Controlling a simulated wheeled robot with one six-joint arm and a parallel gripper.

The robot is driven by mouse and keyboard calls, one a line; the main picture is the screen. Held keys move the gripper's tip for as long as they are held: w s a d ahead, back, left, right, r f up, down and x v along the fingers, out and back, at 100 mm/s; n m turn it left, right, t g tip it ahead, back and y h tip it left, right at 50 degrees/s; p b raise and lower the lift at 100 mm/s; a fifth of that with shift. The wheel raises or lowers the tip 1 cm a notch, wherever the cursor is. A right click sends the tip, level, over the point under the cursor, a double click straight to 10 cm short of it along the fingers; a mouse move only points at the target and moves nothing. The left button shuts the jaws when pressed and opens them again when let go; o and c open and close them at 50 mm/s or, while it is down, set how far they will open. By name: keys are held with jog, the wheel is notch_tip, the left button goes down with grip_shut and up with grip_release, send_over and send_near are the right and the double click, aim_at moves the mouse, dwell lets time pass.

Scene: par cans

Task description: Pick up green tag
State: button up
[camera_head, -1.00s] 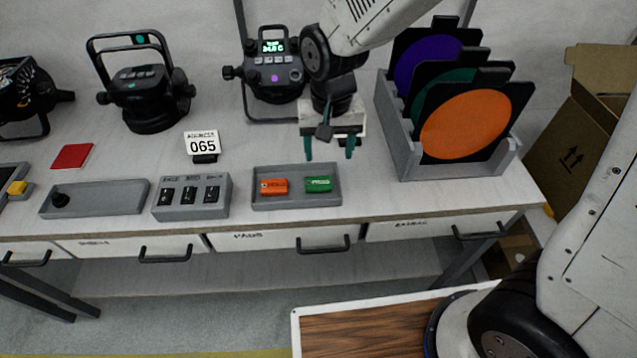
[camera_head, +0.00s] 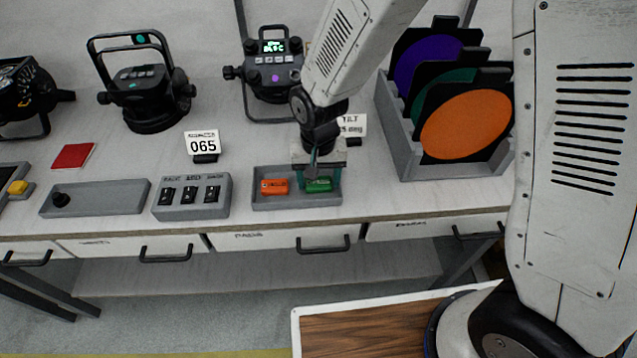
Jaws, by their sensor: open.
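The green tag (camera_head: 322,186) lies in the right half of a shallow grey tray (camera_head: 262,203) on the bench. An orange tag (camera_head: 274,187) lies to its left in the same tray. My gripper (camera_head: 318,183) points down over the green tag. Its teal fingers are apart, one at the left side of the green tag and one at its right. The gripper partly covers the green tag's top. I cannot tell whether the fingers touch it.
Left of the tray stand a grey switch box (camera_head: 192,206) and a card reading 065 (camera_head: 203,144). A grey rack (camera_head: 405,145) with coloured discs stands to the right. A par can (camera_head: 272,75) is behind. Drawers with handles run below the bench edge.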

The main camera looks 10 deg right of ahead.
jog(key=c, duration=0.6)
jog(key=shift+r, duration=0.15)
